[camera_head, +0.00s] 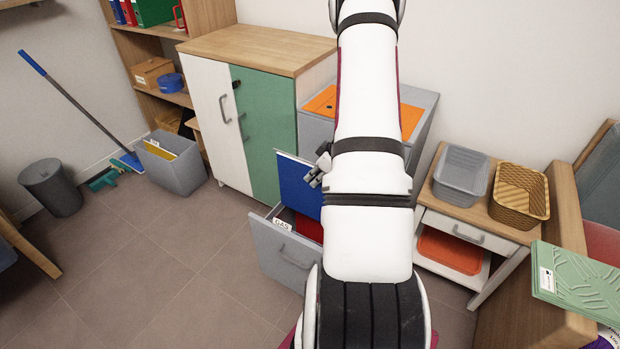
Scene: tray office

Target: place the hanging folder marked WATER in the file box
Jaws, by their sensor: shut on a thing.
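A blue hanging folder (297,184) stands upright over the open file drawer (278,252). My gripper (319,168) is shut on the folder near its upper right edge, mostly hidden by my white arm. I cannot read a WATER mark on the folder. Its lower edge is down at the drawer opening; I cannot tell whether it is clear of the drawer. The grey file box (172,174) sits on the floor at the left, with a yellow folder (155,150) inside.
A tab marked GAS (282,225) and a red folder (308,229) show in the drawer. A white and green cabinet (262,127) stands behind, between drawer and box. Floor in front is clear. A bin (52,188) and broom stand left; a side table (470,231) stands right.

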